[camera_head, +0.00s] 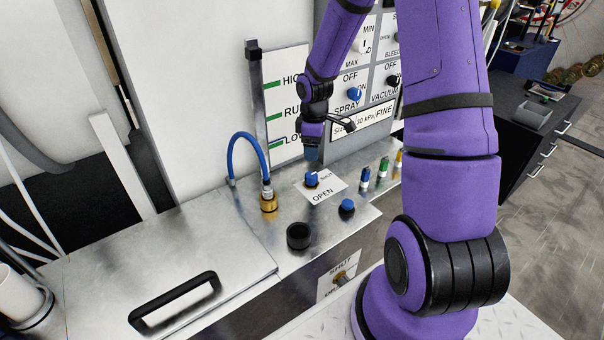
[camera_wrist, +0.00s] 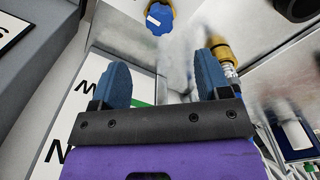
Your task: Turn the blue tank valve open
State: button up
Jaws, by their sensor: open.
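The blue tank valve (camera_head: 311,179) is a small blue knob on the metal deck. Its white plate (camera_head: 322,195) reads OPEN in front of it, with a smaller word, apparently SHUT, beside it. My gripper (camera_head: 312,154) is above the knob, pointing down, apart from it. In the wrist view a blue faceted knob with a white mark, apparently this valve (camera_wrist: 159,18), shows at the top, beyond the fingertips. My gripper's two blue fingers (camera_wrist: 163,75) are open with nothing held between them. Which word the valve points to, I cannot tell.
A blue hose (camera_head: 240,140) ends in a brass fitting (camera_head: 268,200) left of the valve. A black cup (camera_head: 298,236) and another blue knob (camera_head: 347,207) are in front. Small coloured valves (camera_head: 365,178) stand to the right. A panel with switches (camera_head: 355,95) rises behind.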

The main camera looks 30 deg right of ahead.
aim_at(311, 174)
jog(key=shift+w+a+f, duration=0.1)
jog(key=shift+w+f, duration=0.05)
jog(key=shift+f, duration=0.45)
notch_tip(311, 174, down, 10)
jog(key=shift+f, duration=0.1)
jog(key=c, duration=0.9)
